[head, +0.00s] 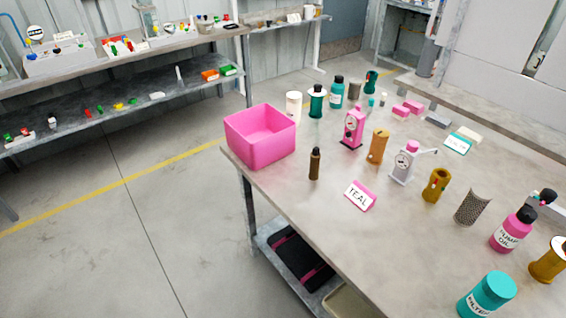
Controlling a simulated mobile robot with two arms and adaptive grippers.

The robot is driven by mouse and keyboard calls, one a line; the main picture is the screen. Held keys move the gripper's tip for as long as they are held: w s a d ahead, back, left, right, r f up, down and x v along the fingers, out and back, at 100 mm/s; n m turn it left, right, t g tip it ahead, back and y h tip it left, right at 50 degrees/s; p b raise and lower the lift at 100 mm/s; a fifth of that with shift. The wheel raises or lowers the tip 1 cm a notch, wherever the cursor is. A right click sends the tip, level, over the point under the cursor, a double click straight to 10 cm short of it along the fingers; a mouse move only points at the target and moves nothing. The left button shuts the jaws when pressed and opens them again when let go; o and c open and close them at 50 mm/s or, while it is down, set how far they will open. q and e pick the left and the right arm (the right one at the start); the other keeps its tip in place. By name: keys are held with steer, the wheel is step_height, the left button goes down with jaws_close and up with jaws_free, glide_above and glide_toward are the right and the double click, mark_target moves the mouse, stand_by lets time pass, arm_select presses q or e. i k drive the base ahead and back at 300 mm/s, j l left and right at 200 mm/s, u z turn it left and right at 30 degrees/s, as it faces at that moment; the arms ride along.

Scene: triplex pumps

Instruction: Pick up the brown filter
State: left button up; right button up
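Several brownish items stand on the grey table (300,205), and I cannot tell for sure which is the brown filter. A slim dark brown bottle-shaped item (315,164) stands upright near the pink bin. An ochre-brown cylinder (377,147) stands behind it to the right. A second ochre-brown cylinder (436,186) with a small red mark stands further right. An ochre-brown piece with a pale top (548,262) is cut by the right edge. A teal cylinder (487,297) at the front carries a label reading FILTER. Neither of my grippers is in view.
An open pink bin (262,143) sits at the table's left corner. The table's front left strip is clear.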

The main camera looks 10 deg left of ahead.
mark_target(316, 156)
steer(key=i+j+z, duration=0.1)
steer(key=j, duration=0.25)
steer(key=i+j+z, duration=0.15)
steer(key=j, duration=0.25)
steer(key=i+j+z, duration=0.1)
steer(key=j, duration=0.3)
steer(key=i+j+z, duration=0.1)
steer(key=j, duration=0.3)
steer(key=i+j+z, duration=0.15)
steer(key=j, duration=0.25)
